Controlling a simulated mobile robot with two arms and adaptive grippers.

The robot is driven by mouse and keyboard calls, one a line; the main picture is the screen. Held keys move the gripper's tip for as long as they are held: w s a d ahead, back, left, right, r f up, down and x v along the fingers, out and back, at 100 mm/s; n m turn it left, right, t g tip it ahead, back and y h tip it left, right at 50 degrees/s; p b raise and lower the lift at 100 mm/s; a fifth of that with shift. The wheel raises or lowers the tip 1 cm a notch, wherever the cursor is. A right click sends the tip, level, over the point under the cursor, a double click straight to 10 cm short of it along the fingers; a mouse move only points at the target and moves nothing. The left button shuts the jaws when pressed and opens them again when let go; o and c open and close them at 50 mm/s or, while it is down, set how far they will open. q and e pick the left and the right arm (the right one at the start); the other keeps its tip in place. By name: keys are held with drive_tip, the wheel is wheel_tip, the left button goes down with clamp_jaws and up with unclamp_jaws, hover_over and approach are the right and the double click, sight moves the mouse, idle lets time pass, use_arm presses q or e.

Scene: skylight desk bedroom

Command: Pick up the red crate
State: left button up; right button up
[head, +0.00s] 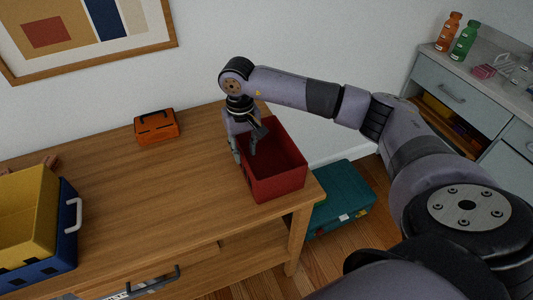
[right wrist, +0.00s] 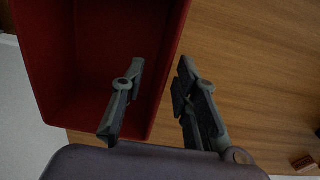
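The red crate (head: 279,187) stands upright and open-topped at the right end of the wooden table (head: 150,190). Its inside looks empty. My right gripper (head: 245,152) points down at the crate's left wall. In the right wrist view, the red crate (right wrist: 90,50) fills the upper left, and my right gripper (right wrist: 160,95) is open. One finger is inside the crate and the other outside, with the wall's rim between them. A gap shows between fingers and wall. My left gripper is not in view.
An orange toolbox (head: 157,127) sits at the table's back. A yellow crate (head: 25,215) and a blue crate (head: 68,240) are at the left. A teal box (head: 345,195) stands on the floor at right. The table's middle is clear.

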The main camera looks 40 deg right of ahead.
sight(243, 161)
drive_tip(key=f, duration=0.1)
drive_tip(key=f+p, duration=0.1)
drive_tip(key=f, duration=0.1)
drive_tip(key=f+p, duration=0.1)
drive_tip(key=shift+w+a+f, duration=0.15)
drive_tip(key=shift+w+a, duration=0.05)
drive_tip(key=shift+a, duration=0.05)
drive_tip(key=shift+f, duration=0.5)
clamp_jaws()
